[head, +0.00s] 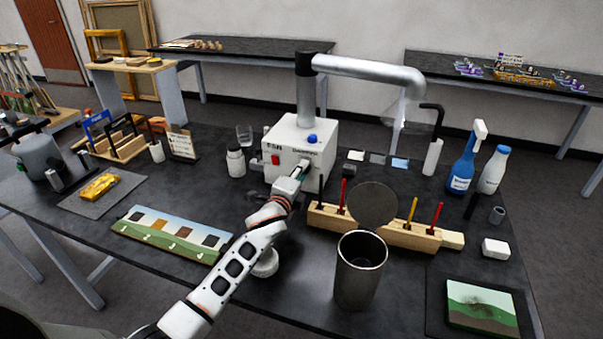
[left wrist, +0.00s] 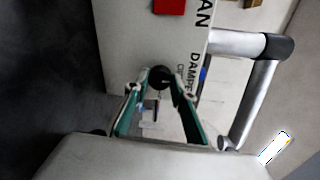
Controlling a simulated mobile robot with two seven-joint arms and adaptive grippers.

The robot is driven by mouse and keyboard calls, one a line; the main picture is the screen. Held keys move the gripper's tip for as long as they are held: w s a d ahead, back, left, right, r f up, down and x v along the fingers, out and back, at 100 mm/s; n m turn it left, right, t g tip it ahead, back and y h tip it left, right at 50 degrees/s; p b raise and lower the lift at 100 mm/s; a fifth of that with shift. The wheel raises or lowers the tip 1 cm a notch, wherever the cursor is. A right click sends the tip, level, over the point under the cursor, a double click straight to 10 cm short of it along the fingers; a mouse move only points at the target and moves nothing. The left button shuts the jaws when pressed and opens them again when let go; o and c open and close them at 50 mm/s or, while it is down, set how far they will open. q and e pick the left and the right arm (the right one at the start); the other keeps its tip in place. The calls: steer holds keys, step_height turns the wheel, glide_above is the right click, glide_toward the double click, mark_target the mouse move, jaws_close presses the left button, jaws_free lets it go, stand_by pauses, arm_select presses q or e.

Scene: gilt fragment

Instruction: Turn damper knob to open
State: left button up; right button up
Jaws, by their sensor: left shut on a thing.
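The white fan box (head: 311,135) stands on the dark table, with a red switch (head: 275,160) and the word DAMPER on its front. The black damper knob (left wrist: 160,77) shows in the left wrist view below the DAMPER lettering, between my fingertips. My left gripper (head: 301,170) reaches the box's front face, and its green-lined fingers (left wrist: 158,84) are closed around the knob. In the head view the gripper hides the knob. The knob's pointer direction cannot be read. My right gripper is not in view.
A silver duct (head: 365,70) rises from the box and bends right. A metal cup (head: 360,270) and a wooden tool rack (head: 385,230) stand right of my left arm. A painted panel (head: 172,233) lies to its left.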

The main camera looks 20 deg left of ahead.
arm_select(q)
steer(key=o, duration=1.1)
steer(key=s, duration=0.8)
steer(key=s+r, duration=0.1)
steer(key=s, duration=0.3)
steer(key=shift+a, duration=0.25)
